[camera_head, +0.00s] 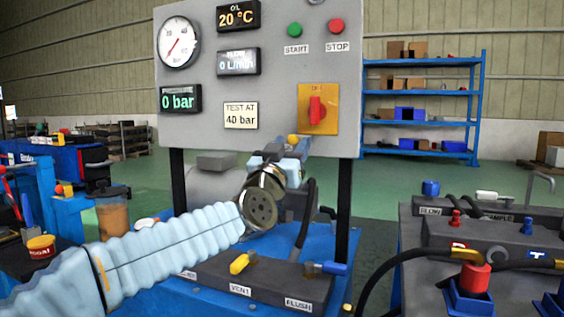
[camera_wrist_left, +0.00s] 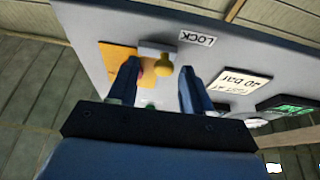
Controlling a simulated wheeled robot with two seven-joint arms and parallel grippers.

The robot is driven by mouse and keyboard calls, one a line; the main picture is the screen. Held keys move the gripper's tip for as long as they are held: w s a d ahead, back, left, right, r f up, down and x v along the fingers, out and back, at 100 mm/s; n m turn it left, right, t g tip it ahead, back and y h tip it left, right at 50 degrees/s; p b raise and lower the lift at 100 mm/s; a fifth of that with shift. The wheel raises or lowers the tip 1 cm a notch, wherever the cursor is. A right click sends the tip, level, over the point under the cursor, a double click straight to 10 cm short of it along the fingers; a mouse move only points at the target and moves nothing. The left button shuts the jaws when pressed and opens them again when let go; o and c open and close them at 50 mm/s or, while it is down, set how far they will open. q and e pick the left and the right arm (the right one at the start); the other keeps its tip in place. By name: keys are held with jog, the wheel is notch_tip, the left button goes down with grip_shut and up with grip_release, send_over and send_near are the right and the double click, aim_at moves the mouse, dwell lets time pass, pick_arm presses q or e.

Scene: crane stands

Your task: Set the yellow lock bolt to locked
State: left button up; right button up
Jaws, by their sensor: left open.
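The yellow lock bolt knob (camera_head: 293,139) shows low on the grey panel (camera_head: 270,90), just below the orange plate with the red switch. In the left wrist view the round yellow knob (camera_wrist_left: 163,68) sits by a grey block, beside the LOCK label (camera_wrist_left: 197,38). My left gripper (camera_wrist_left: 160,66) is open, with its two blue fingers on either side of the knob in that view. I cannot tell whether a finger touches it. In the head view the left gripper (camera_head: 287,152) is at the knob, partly hidden by its own wrist. My right gripper is not in view.
The red switch (camera_head: 317,110) on its orange plate (camera_head: 331,97) is close above the bolt. Below stands a blue bench with a yellow VENT valve (camera_head: 242,263) and a blue FLUSH valve (camera_head: 326,268). Black hoses and a second grey bench (camera_head: 480,235) are at right.

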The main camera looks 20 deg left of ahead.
pick_arm(q)
jog(key=b+v, duration=0.2)
jog(key=v, duration=1.1)
jog(key=shift+b, duration=0.3)
jog(key=shift+s, duration=0.15)
